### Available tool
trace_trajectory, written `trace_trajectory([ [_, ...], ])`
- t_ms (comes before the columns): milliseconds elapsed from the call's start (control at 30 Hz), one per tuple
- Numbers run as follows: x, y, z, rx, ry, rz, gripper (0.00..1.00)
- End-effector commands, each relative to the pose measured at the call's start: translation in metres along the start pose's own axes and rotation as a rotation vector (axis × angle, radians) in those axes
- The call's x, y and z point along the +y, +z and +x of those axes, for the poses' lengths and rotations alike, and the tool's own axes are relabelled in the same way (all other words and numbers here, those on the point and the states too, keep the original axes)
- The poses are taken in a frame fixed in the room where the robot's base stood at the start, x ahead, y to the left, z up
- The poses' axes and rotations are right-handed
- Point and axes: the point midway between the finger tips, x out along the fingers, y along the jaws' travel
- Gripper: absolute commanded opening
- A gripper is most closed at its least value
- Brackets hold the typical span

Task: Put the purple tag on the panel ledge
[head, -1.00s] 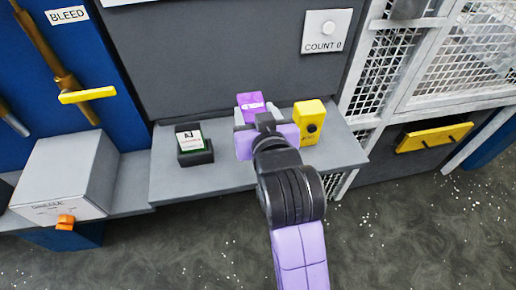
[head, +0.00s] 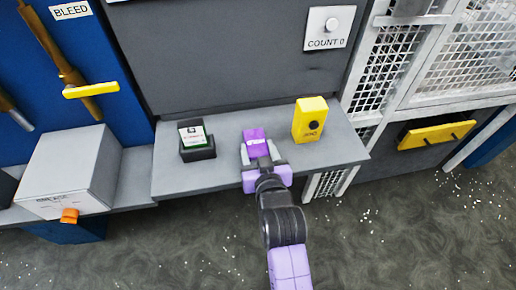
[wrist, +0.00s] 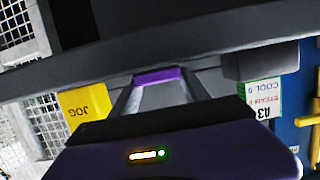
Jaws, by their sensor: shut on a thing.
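The purple tag (head: 255,138) is between the fingertips of my gripper (head: 257,150), which is shut on it. In the wrist view the tag (wrist: 158,75) shows as a purple strip between the two grey fingers. The grey panel ledge (head: 225,180) runs below the dark panel. The tag is over the middle of the ledge, between a black holder and a yellow box. I cannot tell whether the tag touches the ledge. The tag's lower part is hidden by my gripper.
The black holder with a white and green card (head: 197,145) stands to the left on the ledge. The yellow box (head: 310,119) stands to the right. A grey box with an orange knob (head: 75,175) is further left. Bare ledge lies on both sides of my gripper.

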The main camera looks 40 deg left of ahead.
Motion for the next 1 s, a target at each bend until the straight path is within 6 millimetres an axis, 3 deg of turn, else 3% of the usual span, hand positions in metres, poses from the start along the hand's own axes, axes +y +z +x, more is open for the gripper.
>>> trace_trajectory([
  [333, 0.0, 0.004, 0.001, 0.0, 0.0, 0.0, 0.14],
  [367, 0.0, 0.002, 0.001, 0.0, 0.0, 0.0, 0.6],
  [433, 0.0, 0.002, 0.001, 0.0, 0.0, 0.0, 0.74],
  [467, 0.0, 0.002, 0.001, 0.0, 0.0, 0.0, 0.76],
  [833, 0.0, -0.002, -0.001, 0.001, 0.0, 0.0, 0.76],
  [1000, 0.0, 0.001, -0.019, 0.0, 0.0, 0.002, 0.76],
])
